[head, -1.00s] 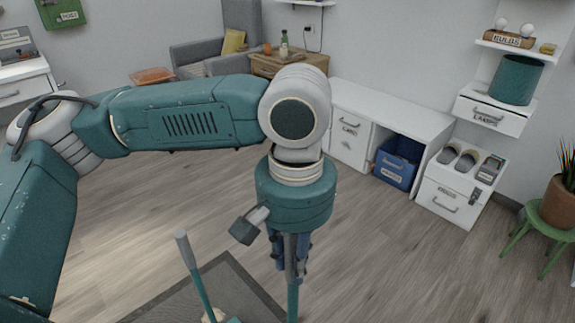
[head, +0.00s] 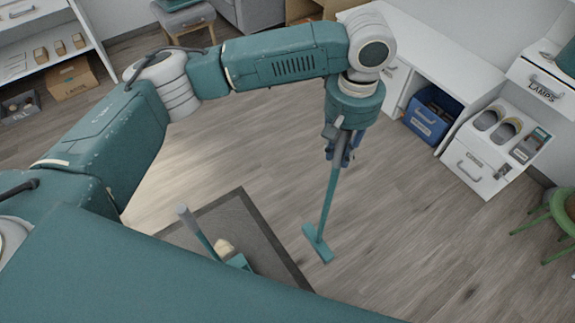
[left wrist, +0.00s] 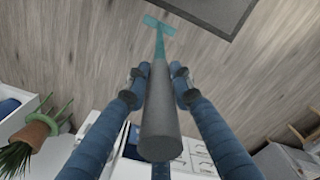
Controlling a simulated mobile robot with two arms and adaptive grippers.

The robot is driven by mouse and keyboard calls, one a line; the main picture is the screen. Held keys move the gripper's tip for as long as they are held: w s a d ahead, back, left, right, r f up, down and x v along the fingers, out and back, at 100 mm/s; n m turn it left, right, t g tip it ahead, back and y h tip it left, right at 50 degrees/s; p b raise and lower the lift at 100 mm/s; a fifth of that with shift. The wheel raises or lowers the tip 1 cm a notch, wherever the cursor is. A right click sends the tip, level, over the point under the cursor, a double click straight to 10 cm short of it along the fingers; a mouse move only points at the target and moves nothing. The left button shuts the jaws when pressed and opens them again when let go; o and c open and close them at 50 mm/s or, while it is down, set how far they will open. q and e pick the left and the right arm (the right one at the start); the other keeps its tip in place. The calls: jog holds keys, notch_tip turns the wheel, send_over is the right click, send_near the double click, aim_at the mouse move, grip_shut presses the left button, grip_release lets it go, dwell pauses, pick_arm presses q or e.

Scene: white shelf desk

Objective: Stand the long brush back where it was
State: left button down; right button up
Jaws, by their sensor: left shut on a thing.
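The long brush (head: 325,205) is teal with a flat crosswise head at its lower end. It hangs near upright, slightly tilted, from my left gripper (head: 341,150), head down over the wood floor just right of the dark mat. I cannot tell whether the head touches the floor. In the left wrist view my left gripper (left wrist: 157,85) has its blue fingers shut around the long brush, whose grey handle end (left wrist: 160,135) points at the camera and whose teal head shows beyond. My right gripper is not in view.
A dark grey mat (head: 225,215) lies on the floor. On it stands a grey-handled teal tool (head: 198,233) beside a pale lump (head: 224,246). A white desk with a blue bin (head: 430,113) and a white drawer unit (head: 480,165) stand right. Open floor lies between.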

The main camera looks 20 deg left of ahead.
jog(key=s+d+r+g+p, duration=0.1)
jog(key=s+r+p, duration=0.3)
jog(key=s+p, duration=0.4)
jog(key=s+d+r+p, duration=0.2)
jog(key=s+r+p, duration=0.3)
jog(key=p, duration=0.4)
pick_arm(q)
jog(key=s+a+f+n+b, duration=0.2)
jog(key=a+f+b, duration=0.2)
jog(key=f, duration=0.5)
jog(key=s+a+f+n+b, duration=0.2)
jog(key=a+f+b, duration=0.2)
jog(key=f, duration=0.6)
jog(key=a, duration=0.2)
jog(key=shift+s+a+n, duration=0.25)
jog(key=shift+a+n, duration=0.15)
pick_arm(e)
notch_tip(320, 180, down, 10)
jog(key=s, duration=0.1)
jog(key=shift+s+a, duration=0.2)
pick_arm(q)
jog(key=shift+f+b, duration=0.5)
jog(key=shift+f, duration=0.2)
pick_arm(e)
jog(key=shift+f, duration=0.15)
pick_arm(q)
jog(key=c, duration=1.4)
grip_release()
